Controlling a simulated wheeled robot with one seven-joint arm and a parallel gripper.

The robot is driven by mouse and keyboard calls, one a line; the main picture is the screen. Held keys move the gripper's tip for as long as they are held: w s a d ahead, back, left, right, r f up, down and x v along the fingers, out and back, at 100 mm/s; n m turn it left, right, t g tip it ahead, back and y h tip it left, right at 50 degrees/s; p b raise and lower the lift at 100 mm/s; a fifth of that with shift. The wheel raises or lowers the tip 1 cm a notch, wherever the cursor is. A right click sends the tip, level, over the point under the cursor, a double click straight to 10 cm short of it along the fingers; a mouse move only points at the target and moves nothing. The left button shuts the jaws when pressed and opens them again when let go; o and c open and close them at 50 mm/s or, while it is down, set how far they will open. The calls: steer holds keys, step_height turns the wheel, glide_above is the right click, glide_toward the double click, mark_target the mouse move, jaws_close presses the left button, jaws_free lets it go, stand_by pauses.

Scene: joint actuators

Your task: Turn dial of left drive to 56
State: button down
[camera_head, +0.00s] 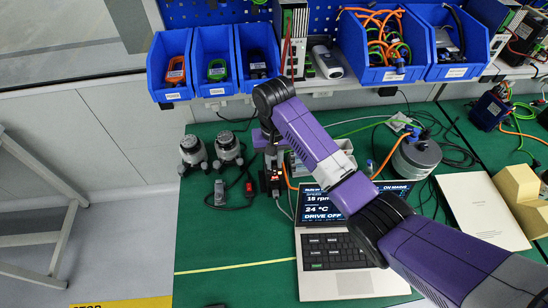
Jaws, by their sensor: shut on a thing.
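My gripper (271,163) points down at the back of the green table, below the bent purple wrist. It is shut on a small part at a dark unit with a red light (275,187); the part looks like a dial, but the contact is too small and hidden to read. I cannot tell any dial number. Two grey round-topped units, one on the left (192,152) and one on the right (228,148), stand left of my gripper, apart from it. The laptop (340,240) screen reads 18 rpm, 24 °C and DRIVE OFF; my arm covers part of it.
Blue bins (172,66) hang along the back wall above the table. A grey cylinder (416,160) with cables stands right of my arm. A beige folder (484,210) lies at the right. The table's front left is clear; a small grey-and-red item (220,193) lies further back.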

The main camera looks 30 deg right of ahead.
mark_target(274, 164)
stand_by(0.4)
steer(key=c, duration=1.6)
jaws_free()
step_height(274, 164, up, 8)
steer(key=shift+f, duration=0.1)
